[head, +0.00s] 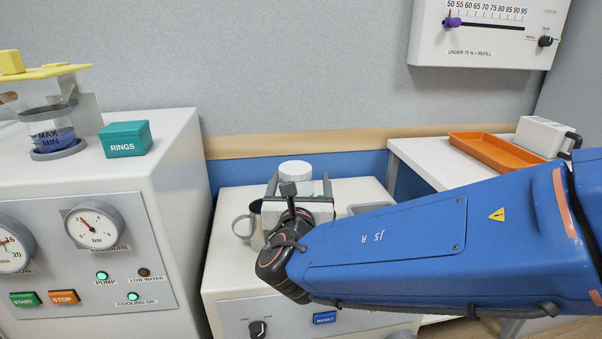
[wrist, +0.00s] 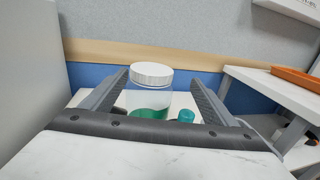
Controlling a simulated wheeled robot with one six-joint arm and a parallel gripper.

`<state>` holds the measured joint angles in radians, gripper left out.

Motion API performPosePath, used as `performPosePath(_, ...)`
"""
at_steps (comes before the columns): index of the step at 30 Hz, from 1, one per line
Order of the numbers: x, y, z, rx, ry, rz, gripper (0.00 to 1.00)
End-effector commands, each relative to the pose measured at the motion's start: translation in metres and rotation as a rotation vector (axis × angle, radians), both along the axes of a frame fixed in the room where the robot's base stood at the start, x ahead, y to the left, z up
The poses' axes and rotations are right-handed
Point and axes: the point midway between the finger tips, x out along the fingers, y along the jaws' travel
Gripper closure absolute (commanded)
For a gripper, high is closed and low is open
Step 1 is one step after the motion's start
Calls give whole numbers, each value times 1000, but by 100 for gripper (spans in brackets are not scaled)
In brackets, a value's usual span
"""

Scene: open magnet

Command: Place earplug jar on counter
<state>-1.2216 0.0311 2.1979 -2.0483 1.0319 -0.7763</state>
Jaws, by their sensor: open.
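The earplug jar (wrist: 150,98) is a clear jar with a white ribbed lid and green contents, upright between the fingers in the wrist view. In the head view mainly its white lid (head: 295,168) shows, behind my wrist. My gripper (wrist: 160,77) is open, with one finger on each side of the jar; the right finger shows a gap to it, and I cannot tell if the left touches. The jar's base is hidden. The jar is over or on the white top of the middle cabinet (head: 230,197). A white counter (head: 412,150) stands at the right.
A grey mug (head: 244,224) stands left of my gripper. A small teal object (wrist: 186,115) is right of the jar. An orange tray (head: 490,152) and a white device (head: 546,136) occupy the right counter. A tall white machine (head: 182,140) stands at the left.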

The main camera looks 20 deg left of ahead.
Motion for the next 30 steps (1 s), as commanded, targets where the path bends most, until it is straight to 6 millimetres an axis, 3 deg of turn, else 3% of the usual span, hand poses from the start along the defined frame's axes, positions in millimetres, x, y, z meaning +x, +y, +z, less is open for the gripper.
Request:
performPosePath(3,-16,-6,1,1,-1,1,19)
performPosePath(9,-28,-10,0,-1,0,1,19)
performPosePath(17,-29,-11,0,0,0,-1,19)
performPosePath(20,-23,-21,0,15,14,-23,19)
performPosePath(23,-6,-51,0,61,58,-90,19)
performPosePath(25,11,-84,-2,115,105,-164,19)
performPosePath(30,44,-188,-12,303,243,-398,19)
